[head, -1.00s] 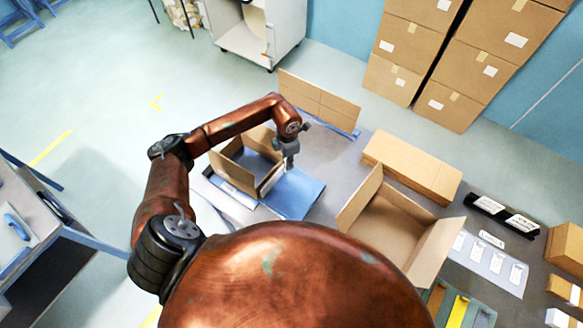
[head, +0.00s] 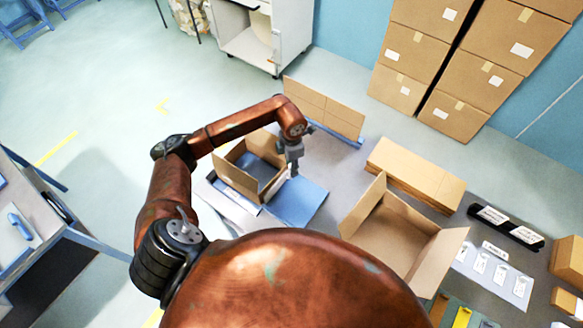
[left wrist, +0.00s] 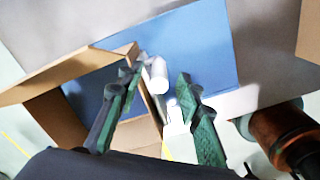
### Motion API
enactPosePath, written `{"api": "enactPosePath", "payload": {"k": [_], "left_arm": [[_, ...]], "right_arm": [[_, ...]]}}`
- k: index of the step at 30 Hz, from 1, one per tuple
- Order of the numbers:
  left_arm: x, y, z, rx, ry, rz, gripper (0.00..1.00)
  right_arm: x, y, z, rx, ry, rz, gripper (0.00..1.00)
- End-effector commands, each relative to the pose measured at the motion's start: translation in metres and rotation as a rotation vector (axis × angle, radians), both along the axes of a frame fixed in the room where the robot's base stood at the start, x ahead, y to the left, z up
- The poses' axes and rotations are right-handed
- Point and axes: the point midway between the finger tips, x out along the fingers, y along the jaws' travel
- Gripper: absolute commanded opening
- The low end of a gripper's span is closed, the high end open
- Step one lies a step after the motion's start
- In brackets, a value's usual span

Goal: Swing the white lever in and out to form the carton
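The white lever (left wrist: 158,75) shows in the left wrist view as a short white rod with a rounded end, between the fingers and closer to the left one. My left gripper (left wrist: 157,79) is open, its two green fingers spread on either side of the lever; I cannot tell whether either touches it. The open carton (head: 228,177) sits to the left of the gripper in the head view, its walls upright around a blue interior. In the left wrist view a carton wall (left wrist: 48,121) lies left of the fingers. My left gripper also shows in the head view (head: 293,172). My right gripper is not in view.
A blue plate (head: 300,200) lies beside the carton. An upright cardboard panel (head: 325,108) stands behind. Flat cardboard (head: 415,170) and another open carton (head: 400,232) are to the right. Stacked boxes (head: 470,75) stand at the back.

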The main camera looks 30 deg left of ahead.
Motion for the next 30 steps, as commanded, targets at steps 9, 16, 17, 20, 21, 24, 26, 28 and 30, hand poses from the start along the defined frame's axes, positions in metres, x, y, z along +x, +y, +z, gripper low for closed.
{"api": "enactPosePath", "payload": {"k": [9,16,17,20,21,24,26,28,30], "left_arm": [[0.001,0.001,0.067,0.002,-0.004,0.0,0.33],[0.001,0.0,0.094,0.001,-0.002,-0.001,0.33],[0.001,0.0,0.096,0.001,-0.001,-0.001,0.33],[0.0,0.0,0.099,0.0,0.0,0.0,0.33],[0.0,0.0,0.099,0.001,0.001,0.0,0.33],[0.0,0.0,0.099,0.0,0.0,0.0,0.33],[0.0,0.0,0.099,0.0,0.0,0.0,0.33],[0.0,0.0,0.099,-0.002,-0.001,0.0,0.3],[-0.001,-0.008,0.096,-0.028,-0.002,-0.006,0.25]], "right_arm": [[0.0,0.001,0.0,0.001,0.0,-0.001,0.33],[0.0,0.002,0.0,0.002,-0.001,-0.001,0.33],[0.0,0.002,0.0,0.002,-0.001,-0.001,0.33],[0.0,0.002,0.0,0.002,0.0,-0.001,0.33],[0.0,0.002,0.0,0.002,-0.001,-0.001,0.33],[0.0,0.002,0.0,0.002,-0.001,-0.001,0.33],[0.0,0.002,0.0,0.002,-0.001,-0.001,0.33],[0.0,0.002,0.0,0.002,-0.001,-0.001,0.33],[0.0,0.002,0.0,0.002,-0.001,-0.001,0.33]]}}
